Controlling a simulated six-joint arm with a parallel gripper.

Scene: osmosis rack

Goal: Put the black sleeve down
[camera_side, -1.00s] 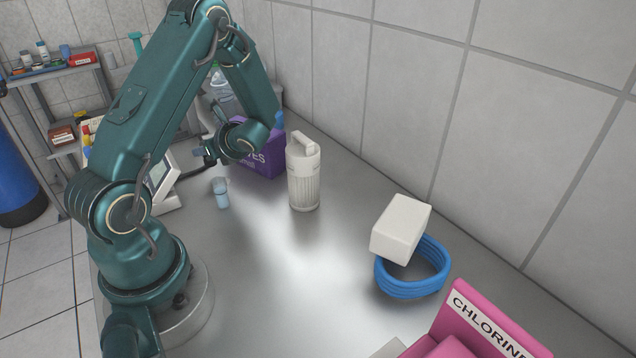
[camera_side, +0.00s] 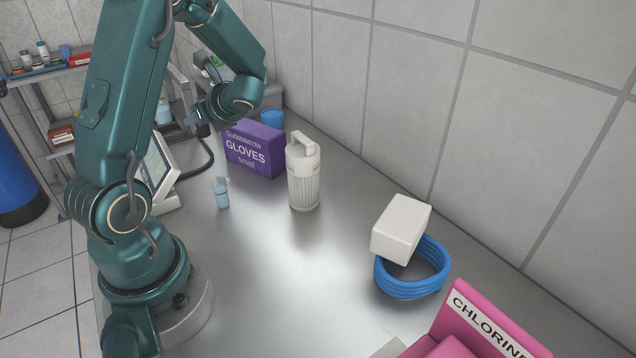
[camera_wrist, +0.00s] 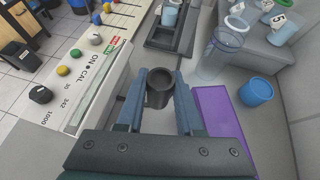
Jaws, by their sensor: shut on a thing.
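The black sleeve (camera_wrist: 159,93) is a short, dark, open-topped cylinder between the two blue-grey fingers of my gripper (camera_wrist: 160,88) in the wrist view. My gripper is shut on it. In the side view my gripper (camera_side: 197,121) is in the air behind the screen unit, left of the purple gloves box. The sleeve (camera_side: 203,130) shows there only as a small dark shape below the fingers. A dark tray (camera_wrist: 153,43) with cups in it lies ahead of the sleeve in the wrist view.
A purple gloves box (camera_side: 255,150), white filter housing (camera_side: 303,178) and small blue vial (camera_side: 221,196) stand on the steel bench. A meter with knobs (camera_wrist: 80,88) is left of the sleeve in the wrist view. A blue cup (camera_wrist: 257,90) and clear beaker (camera_wrist: 219,57) stand right.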

